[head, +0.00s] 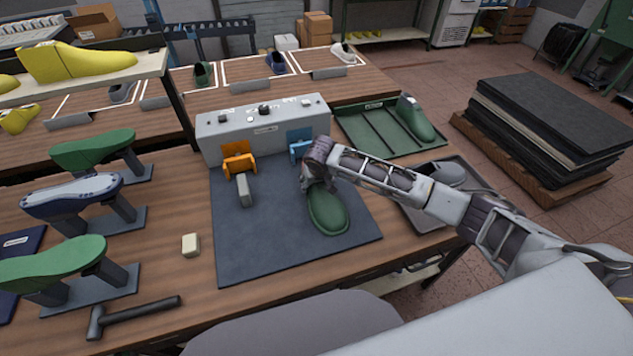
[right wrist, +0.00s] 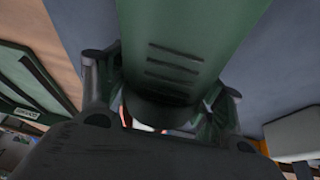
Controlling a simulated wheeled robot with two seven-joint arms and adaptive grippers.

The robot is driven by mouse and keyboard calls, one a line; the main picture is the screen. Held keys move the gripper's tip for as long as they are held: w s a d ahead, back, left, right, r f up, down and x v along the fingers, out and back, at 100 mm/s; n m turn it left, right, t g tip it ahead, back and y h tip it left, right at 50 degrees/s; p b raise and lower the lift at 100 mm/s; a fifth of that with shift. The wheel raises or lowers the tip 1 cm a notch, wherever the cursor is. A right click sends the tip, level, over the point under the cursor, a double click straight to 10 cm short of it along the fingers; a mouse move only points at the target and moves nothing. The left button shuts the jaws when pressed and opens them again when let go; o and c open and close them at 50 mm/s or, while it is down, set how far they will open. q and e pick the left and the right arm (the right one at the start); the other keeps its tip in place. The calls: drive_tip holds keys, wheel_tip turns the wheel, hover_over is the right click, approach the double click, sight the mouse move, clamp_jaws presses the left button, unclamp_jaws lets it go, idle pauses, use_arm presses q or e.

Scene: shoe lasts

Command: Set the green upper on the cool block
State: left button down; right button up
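The green upper (head: 328,209) is over the right part of the dark mat, toe toward the front, in front of the blue bracket (head: 299,142). My right gripper (head: 317,178) is at its heel end. In the right wrist view the green upper (right wrist: 172,60) lies between the two fingers, which close on its sides. The cool block is not visible; the upper and gripper cover the place in front of the blue bracket. I cannot tell whether the upper rests on it. My left gripper is out of view.
The grey control box (head: 262,128) stands behind the mat (head: 250,248). A bare grey block (head: 243,190) is by the orange bracket (head: 238,158). A green tray (head: 372,140) holds another green shoe (head: 414,118). A grey tray (head: 420,213), hammer (head: 130,314) and last stands flank the mat.

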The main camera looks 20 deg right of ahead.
drive_tip(key=o, duration=0.5)
drive_tip(key=shift+c, duration=0.2)
drive_tip(key=shift+r, duration=0.1)
drive_tip(key=v, duration=1.1)
drive_tip(key=shift+s+r, duration=0.15)
drive_tip(key=shift+r, duration=0.25)
